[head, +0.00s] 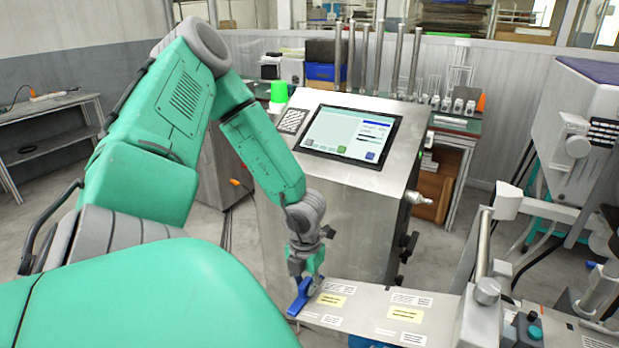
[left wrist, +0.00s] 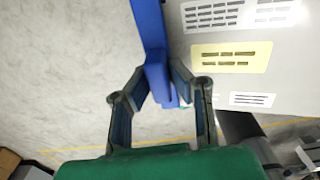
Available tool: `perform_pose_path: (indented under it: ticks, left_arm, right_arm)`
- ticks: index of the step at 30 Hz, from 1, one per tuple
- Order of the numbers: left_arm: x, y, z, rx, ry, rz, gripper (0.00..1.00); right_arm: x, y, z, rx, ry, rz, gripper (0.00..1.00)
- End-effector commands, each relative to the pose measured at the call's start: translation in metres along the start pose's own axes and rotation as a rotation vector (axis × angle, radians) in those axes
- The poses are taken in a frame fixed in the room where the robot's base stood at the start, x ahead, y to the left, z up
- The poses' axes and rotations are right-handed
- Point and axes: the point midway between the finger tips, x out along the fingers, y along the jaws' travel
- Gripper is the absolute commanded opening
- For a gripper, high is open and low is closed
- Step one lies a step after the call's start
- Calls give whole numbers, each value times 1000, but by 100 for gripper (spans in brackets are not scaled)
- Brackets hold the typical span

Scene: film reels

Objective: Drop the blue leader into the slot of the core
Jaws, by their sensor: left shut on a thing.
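My left gripper (head: 305,278) reaches down at the left end of a grey metal plate. It is shut on the blue leader (head: 299,303), a blue strip that lies close to the plate's left edge. In the left wrist view the blue leader (left wrist: 149,25) runs from the top edge down between the two fingers of my left gripper (left wrist: 160,82). I cannot make out the core or its slot for certain. A blue rounded part (head: 367,342) shows at the bottom edge below the plate. My right gripper does not show.
The metal plate (head: 372,302) carries white and yellow labels. A steel cabinet with a screen (head: 350,135) stands behind it. At the right are a metal post and a small box with buttons (head: 527,327). In the left wrist view, bare floor (left wrist: 60,80) lies left of the plate.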

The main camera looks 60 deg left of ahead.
Motion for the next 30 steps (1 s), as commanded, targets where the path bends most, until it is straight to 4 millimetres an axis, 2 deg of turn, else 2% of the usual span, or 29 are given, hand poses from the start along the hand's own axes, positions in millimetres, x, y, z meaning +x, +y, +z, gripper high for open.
perform_pose_path:
  ticks: [21,30]
  left_arm:
    - [25,22,0,-1,1,3,0]
    - [27,24,-1,0,1,2,0]
  right_arm:
    - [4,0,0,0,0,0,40]
    - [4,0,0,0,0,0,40]
